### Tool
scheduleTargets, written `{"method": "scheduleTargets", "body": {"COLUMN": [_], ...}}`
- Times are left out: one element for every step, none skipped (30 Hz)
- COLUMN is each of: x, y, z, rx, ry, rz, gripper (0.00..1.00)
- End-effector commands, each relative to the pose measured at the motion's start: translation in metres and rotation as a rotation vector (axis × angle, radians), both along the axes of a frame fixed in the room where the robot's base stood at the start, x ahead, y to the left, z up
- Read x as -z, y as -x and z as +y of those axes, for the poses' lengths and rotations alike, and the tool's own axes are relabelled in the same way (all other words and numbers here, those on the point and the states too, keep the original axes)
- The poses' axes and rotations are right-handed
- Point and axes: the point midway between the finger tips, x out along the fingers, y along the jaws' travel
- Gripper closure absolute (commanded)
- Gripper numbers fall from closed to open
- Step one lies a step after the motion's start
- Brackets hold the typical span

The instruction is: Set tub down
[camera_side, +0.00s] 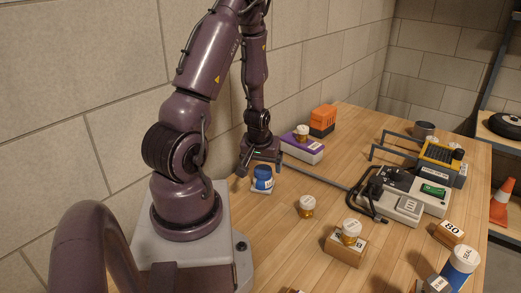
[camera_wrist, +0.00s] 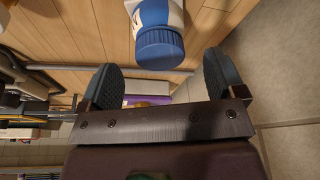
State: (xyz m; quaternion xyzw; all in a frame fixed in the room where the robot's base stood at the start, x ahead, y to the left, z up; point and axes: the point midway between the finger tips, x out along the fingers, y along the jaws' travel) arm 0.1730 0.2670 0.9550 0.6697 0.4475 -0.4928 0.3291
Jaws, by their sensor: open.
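A small tub (camera_side: 263,178) with a blue lid and a white and blue body stands upright in the side view, near my arm's base on the wall side of the table. Its lid and white body also show at the top of the wrist view (camera_wrist: 158,45). My gripper (camera_side: 260,167) is open and empty, just behind the tub in the side view. In the wrist view both dark fingertips (camera_wrist: 161,80) are spread wide, with the tub beyond them and nothing held. The tub's underside is hidden; a pale patch shows at its foot.
A purple box (camera_side: 301,150) with an amber jar and an orange-black box (camera_side: 322,120) stand behind. An amber jar (camera_side: 306,206) and a cardboard box (camera_side: 345,248) stand in front. A cord lies by a grey device (camera_side: 405,205).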

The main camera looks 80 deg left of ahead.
Motion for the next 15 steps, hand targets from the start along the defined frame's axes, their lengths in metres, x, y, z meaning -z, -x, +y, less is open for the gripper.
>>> {"method": "scheduleTargets", "body": {"x": [-0.011,-0.016,-0.023,-0.028,-0.032,-0.038,-0.042,-0.046,-0.05,-0.053,-0.056,-0.058,-0.06,-0.062,-0.064], "y": [0.0,0.001,0.002,0.002,0.003,0.004,0.004,0.005,0.005,0.005,0.006,0.007,0.007,0.007,0.007], "z": [-0.003,-0.004,-0.006,-0.008,-0.009,-0.011,-0.012,-0.013,-0.014,-0.015,-0.016,-0.017,-0.018,-0.018,-0.019], "rx": [0.001,0.002,0.002,0.002,0.002,0.001,0.002,0.002,0.002,0.002,0.002,0.001,0.001,0.001,0.004], "ry": [-0.003,-0.004,-0.004,-0.004,-0.003,-0.002,-0.002,-0.004,-0.003,-0.003,-0.003,-0.001,-0.001,-0.001,0.001], "rz": [-0.004,-0.003,-0.003,-0.003,-0.003,-0.004,-0.003,-0.002,-0.001,-0.001,-0.001,0.0,0.0,-0.001,-0.002], "gripper": [0.11,0.11,0.11,0.11,0.11,0.11,0.11,0.11,0.11,0.11,0.11,0.11,0.11,0.11,0.11]}}
